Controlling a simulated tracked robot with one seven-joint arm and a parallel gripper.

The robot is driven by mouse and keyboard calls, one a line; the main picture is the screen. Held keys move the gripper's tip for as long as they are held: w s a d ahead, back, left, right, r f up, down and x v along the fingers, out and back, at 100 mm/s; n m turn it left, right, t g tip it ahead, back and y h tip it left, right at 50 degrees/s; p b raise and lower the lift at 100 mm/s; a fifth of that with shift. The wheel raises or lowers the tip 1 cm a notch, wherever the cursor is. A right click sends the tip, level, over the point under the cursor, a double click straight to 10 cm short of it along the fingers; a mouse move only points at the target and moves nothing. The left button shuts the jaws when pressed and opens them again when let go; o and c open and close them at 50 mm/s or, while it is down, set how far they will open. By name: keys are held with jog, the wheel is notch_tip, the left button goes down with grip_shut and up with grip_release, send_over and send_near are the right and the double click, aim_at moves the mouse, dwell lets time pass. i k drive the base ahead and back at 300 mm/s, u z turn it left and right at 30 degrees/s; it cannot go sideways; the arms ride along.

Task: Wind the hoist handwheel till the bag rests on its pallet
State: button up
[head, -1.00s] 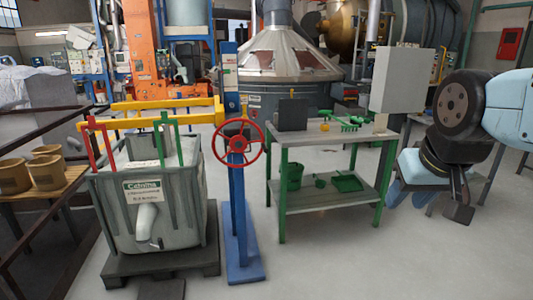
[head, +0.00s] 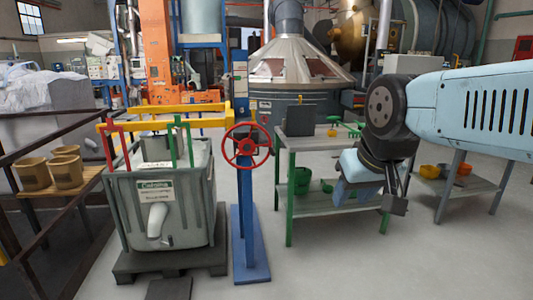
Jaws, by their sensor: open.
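The red handwheel (head: 264,149) is mounted on the blue hoist post (head: 247,205). It faces me and nothing touches it. The pale grey bag (head: 190,215), with a white label and a spout on its front, stands upright left of the post. Red and green straps run from its corners up to the yellow lifting frame (head: 165,123). Its underside is right over the dark pallet (head: 130,270); I cannot tell whether they touch. My gripper (head: 373,200) is open and empty, pointing down, in front of the green bench and well right of the handwheel.
The green-legged bench (head: 310,205) with trays and tools stands between the post and my arm. A dark railing (head: 40,140) and a shelf with brown pots (head: 48,168) are at the left. A second bench is at the right.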

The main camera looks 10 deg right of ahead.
aim_at(247, 145)
jog(key=u, duration=0.1)
jog(key=i, duration=1)
jog(key=z, duration=0.1)
